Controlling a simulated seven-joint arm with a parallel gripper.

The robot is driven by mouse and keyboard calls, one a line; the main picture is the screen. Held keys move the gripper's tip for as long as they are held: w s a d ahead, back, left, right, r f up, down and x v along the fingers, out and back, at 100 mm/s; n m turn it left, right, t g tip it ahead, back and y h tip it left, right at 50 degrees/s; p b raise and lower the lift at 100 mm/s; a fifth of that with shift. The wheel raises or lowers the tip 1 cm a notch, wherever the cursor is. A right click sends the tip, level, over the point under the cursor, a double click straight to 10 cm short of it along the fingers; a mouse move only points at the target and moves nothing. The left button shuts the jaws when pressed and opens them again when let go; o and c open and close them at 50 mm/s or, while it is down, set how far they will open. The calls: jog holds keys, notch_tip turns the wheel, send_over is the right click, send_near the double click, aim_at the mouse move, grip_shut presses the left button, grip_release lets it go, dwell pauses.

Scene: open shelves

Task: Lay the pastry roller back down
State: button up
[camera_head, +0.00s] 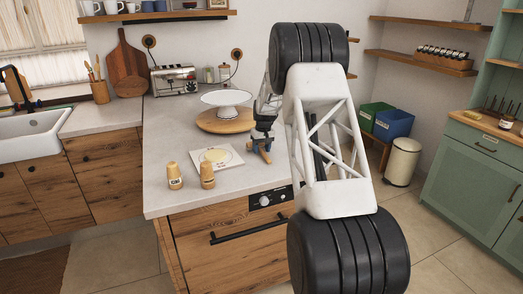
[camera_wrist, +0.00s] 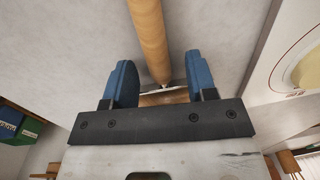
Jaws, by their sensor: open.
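The pastry roller (camera_wrist: 149,35) is a light wooden cylinder. In the wrist view it runs from the top edge down to between the two blue fingers, with a gap on each side. It appears to lie on the grey counter, though its exact contact is hard to see. My gripper (camera_wrist: 160,85) is open around the roller's near end and not closed on it. In the head view my gripper (camera_head: 261,146) is low over the counter's right side, and only a small wooden part of the roller (camera_head: 266,158) shows there; my arm hides the rest.
A white mat with a yellow disc (camera_head: 218,158) lies left of my gripper. Two wooden shakers (camera_head: 174,176) (camera_head: 207,175) stand near the front edge. A white cake stand (camera_head: 226,99) on a round wooden board (camera_head: 224,121) stands behind. The counter's left part (camera_head: 165,130) is clear.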

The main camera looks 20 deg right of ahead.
jog(key=shift+d+r, duration=0.15)
jog(key=shift+r, duration=1.7)
jog(key=shift+d+r, duration=0.15)
jog(key=shift+r, duration=1.65)
jog(key=shift+r, duration=0.1)
jog(key=shift+s+a+r, duration=0.2)
jog(key=s+a+r, duration=0.5)
jog(key=s+r, duration=0.1)
jog(key=s, duration=0.4)
jog(key=s+a+r+t, duration=0.1)
jog(key=s+a+r, duration=0.5)
jog(key=s, duration=0.4)
jog(key=s+a+r, duration=0.5)
jog(key=s, duration=0.6)
jog(key=s+a+f, duration=0.1)
jog(key=s+a, duration=0.1)
jog(key=s, duration=0.9)
jog(key=s+a+f+t, duration=0.1)
jog(key=s+a+f, duration=0.1)
jog(key=s, duration=1)
jog(key=s+a+f+h, duration=0.1)
jog(key=s+a, duration=0.3)
jog(key=s, duration=0.7)
jog(key=shift+s+f+t, duration=0.25)
jog(key=shift+f+t, duration=0.05)
jog(key=shift+f, duration=0.3)
